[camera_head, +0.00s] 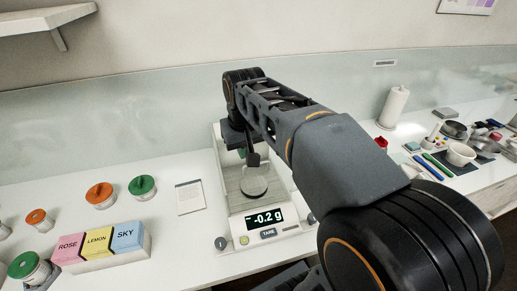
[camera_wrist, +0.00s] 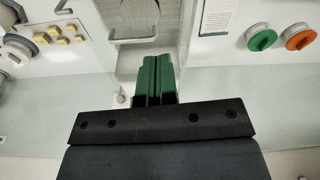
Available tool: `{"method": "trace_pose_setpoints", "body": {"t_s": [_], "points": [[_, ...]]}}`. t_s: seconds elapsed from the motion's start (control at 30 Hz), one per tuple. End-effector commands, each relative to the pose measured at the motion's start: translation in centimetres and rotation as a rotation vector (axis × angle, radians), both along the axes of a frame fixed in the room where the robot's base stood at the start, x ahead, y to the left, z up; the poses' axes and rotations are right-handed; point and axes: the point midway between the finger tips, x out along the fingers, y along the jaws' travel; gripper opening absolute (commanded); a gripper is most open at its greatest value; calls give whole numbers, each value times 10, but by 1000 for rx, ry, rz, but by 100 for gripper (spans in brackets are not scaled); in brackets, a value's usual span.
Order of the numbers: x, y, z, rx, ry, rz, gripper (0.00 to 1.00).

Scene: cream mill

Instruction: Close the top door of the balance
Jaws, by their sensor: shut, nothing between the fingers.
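The balance (camera_head: 237,228) stands on the white bench in the head view, with a lit display reading -0.2 g. Its glass chamber holds a round pan (camera_head: 254,184). My gripper (camera_head: 252,158) is over the rear part of the chamber, and my arm hides much of the balance's back and right side. In the wrist view, the green fingertips of my gripper (camera_wrist: 158,72) are together and empty. Part of the balance (camera_wrist: 117,30) with its pan shows just beyond them. I cannot make out the top door's position, nor whether the fingers touch it.
A green-lidded jar (camera_head: 142,187), an orange-lidded jar (camera_head: 100,195) and a white card (camera_head: 190,197) are left of the balance. Labelled ROSE, LEMON and SKY blocks (camera_head: 100,243) stand at front left. A paper roll (camera_head: 393,107) and a bowl (camera_head: 461,153) are at right.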

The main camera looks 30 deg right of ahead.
Motion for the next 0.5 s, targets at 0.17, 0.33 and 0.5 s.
{"method": "trace_pose_setpoints", "body": {"t_s": [0.17, 0.33, 0.5], "points": [[64, -32, 19, 16, 177, -57, 0], [105, -59, 20, 37, 313, -97, 0], [127, -77, 14, 54, 405, -120, 0]]}}
